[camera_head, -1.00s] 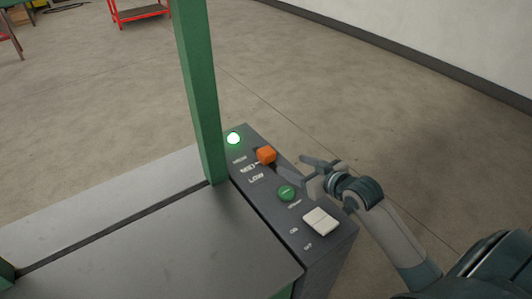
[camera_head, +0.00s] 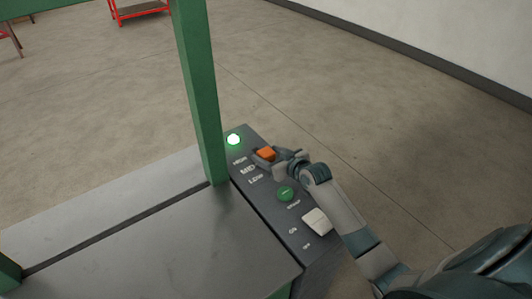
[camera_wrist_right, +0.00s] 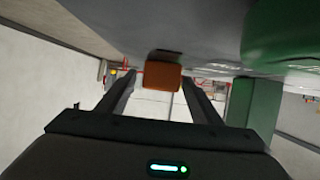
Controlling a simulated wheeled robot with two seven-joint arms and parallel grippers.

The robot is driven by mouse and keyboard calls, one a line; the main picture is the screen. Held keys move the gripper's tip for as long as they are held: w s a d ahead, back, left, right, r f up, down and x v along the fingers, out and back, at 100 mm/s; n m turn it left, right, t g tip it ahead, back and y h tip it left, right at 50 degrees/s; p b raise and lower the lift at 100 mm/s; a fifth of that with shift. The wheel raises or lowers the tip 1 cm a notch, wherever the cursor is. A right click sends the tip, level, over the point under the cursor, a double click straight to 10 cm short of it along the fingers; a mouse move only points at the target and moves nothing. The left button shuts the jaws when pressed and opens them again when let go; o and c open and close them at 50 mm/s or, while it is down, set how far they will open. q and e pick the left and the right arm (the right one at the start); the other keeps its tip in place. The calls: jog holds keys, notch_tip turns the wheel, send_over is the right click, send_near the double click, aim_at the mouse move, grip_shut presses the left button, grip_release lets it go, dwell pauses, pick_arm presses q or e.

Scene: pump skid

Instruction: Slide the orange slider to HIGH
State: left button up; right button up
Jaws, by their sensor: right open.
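The orange slider (camera_head: 266,153) sits on the dark control panel (camera_head: 262,206), beside the MED label and just below HIGH. In the right wrist view the orange slider (camera_wrist_right: 162,75) shows between the far ends of my two fingers. My right gripper (camera_head: 276,158) is open at the slider, with its fingers on either side of it; I cannot tell whether they touch it. The fingers also show in the right wrist view (camera_wrist_right: 160,88). My left gripper is not in view.
A lit green lamp (camera_head: 233,139) is at the panel's far end. A green button (camera_head: 285,193) and a white rocker switch (camera_head: 317,221) are nearer. A green post (camera_head: 200,95) stands left of the panel. The floor to the right is clear.

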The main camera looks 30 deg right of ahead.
jog(key=shift+w+a+f, duration=0.15)
jog(key=shift+w+f, duration=0.1)
jog(key=shift+w, duration=0.4)
grip_shut()
jog(key=w, duration=0.1)
jog(key=w+b, duration=0.1)
jog(key=w, duration=0.2)
jog(key=shift+w+a+f, duration=0.1)
jog(key=shift+w+a, duration=0.15)
jog(key=shift+a, duration=0.05)
jog(key=shift+w, duration=0.35)
jog(key=shift+r, duration=0.2)
